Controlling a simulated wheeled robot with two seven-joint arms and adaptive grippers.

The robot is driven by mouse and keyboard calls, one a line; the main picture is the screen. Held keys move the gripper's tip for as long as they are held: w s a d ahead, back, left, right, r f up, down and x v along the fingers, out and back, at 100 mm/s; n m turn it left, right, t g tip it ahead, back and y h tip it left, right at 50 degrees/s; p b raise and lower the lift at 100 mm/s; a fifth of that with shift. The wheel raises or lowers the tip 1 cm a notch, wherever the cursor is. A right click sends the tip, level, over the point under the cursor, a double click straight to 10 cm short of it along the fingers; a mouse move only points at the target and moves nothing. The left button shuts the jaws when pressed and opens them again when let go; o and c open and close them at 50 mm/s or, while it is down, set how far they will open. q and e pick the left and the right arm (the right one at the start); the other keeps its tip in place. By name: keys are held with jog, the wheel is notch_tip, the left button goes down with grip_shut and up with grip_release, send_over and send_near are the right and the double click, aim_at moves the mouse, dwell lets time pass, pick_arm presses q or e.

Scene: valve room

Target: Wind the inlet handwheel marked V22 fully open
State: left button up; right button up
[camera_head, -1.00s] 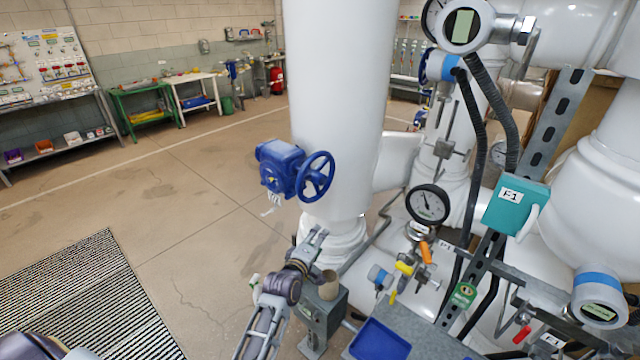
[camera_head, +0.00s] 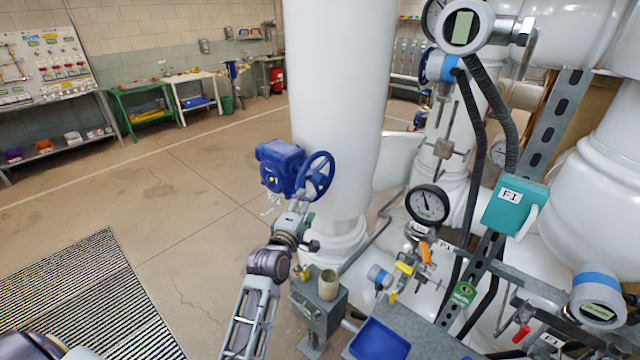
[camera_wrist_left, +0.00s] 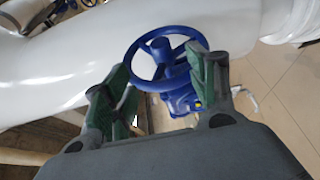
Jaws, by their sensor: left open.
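A blue handwheel (camera_head: 317,176) with spokes sits on a blue gearbox (camera_head: 279,166) in front of the thick white vertical pipe. No V22 marking can be read on it. My left gripper (camera_head: 299,207) is just below the handwheel, its fingers pointing up at it. In the left wrist view the handwheel (camera_wrist_left: 160,48) lies ahead, its lower rim between the two green-padded fingers of the open left gripper (camera_wrist_left: 163,72). The jaws hold nothing; whether a fingertip touches the rim cannot be told. My right gripper is not in view.
The white pipe (camera_head: 340,90) stands directly behind the handwheel. A grey box with a beige cup (camera_head: 328,284) and a blue tray (camera_head: 380,340) are low on the right. Gauges and hoses crowd the right side.

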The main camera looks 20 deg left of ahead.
pick_arm(q)
jog(key=p, duration=0.2)
send_near(320, 183)
jog(key=shift+w, duration=2)
jog(key=shift+w+a+f+p, duration=0.1)
jog(key=shift+w+a+p, duration=0.1)
jog(key=shift+w, duration=1.3)
jog(key=shift+w+a+p, duration=0.1)
jog(key=shift+w+p, duration=0.05)
jog(key=shift+w, duration=1.35)
grip_shut()
